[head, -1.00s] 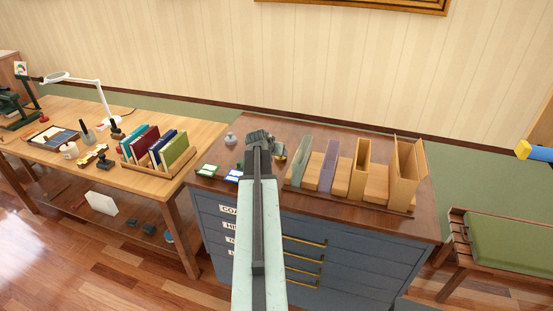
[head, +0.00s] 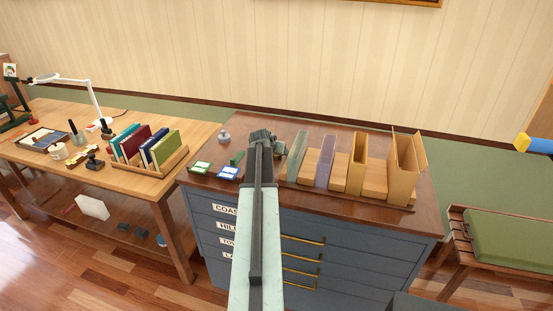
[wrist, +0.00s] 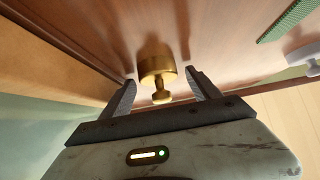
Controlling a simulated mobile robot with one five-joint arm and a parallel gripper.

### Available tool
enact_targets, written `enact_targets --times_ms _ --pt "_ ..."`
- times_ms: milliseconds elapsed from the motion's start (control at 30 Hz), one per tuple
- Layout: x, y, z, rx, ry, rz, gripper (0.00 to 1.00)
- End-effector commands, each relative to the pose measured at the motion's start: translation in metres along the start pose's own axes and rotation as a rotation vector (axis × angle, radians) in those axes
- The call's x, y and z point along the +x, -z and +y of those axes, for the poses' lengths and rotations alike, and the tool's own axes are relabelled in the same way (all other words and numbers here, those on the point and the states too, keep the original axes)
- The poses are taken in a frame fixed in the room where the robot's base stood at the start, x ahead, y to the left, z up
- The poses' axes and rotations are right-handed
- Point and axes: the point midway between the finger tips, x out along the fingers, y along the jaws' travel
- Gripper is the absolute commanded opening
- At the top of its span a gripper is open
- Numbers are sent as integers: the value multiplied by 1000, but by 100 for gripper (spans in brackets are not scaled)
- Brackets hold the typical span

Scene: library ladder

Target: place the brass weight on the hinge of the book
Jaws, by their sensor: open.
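The brass weight (wrist: 157,67) is a round gold cylinder with a narrow neck and knob. In the wrist view it stands on the brown cabinet top, between the spread fingers of my gripper (wrist: 160,82). The fingers are open, with a gap visible on each side of the weight. In the head view my gripper (head: 262,138) is over the cabinet top, left of the wooden dividers, and it hides the weight. Several upright books (head: 145,147) stand in a wooden rack on the left table. I cannot tell which book is the task's.
Upright dividers (head: 358,165) stand close to the right of my gripper. A grey knobbed object (head: 224,137), a green piece (head: 237,158) and small cards (head: 228,173) lie to its left. A gap separates the cabinet (head: 325,225) from the left table (head: 110,185).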

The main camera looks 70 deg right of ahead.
Motion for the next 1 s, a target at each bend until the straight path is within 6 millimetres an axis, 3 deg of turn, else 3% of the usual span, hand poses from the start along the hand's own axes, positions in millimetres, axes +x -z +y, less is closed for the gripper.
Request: enact_targets --times_ms 67,300,333,700,1000 --pt "-1 1 0 0 0 0 71" --pt "-1 1 1 0 -1 0 4" --pt "-1 1 1 1 -1 0 0" --pt "-5 5 1 1 -1 1 0" --pt "-40 42 2 1 -2 1 0"
